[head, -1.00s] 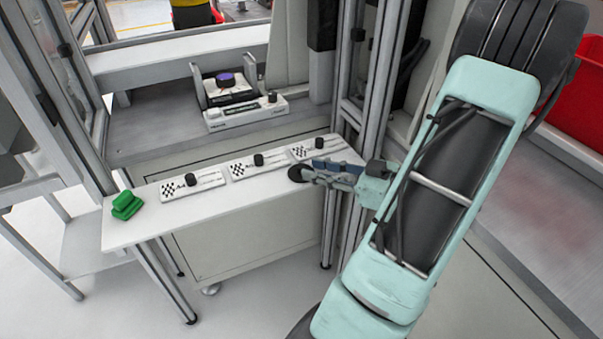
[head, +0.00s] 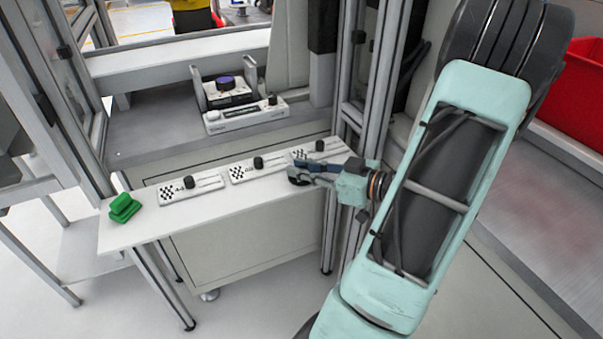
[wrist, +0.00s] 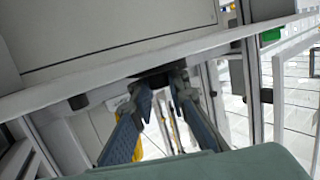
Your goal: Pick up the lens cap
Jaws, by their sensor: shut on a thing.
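The lens cap is a dark round disc (head: 297,181) at the tips of my gripper (head: 304,174), at the right front edge of the white shelf in the head view. My gripper is shut on it, and the fingers partly cover it. In the wrist view the dark cap (wrist: 154,78) shows between the two fingertips (wrist: 163,84), close to the shelf's edge. Whether the cap touches the shelf is hard to tell.
The white shelf (head: 228,205) holds several checkered plates with black knobs (head: 258,162) and green blocks (head: 124,207) at its left end. A device with a purple-topped disc (head: 226,83) stands behind. A metal post (head: 378,90) rises right of the shelf.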

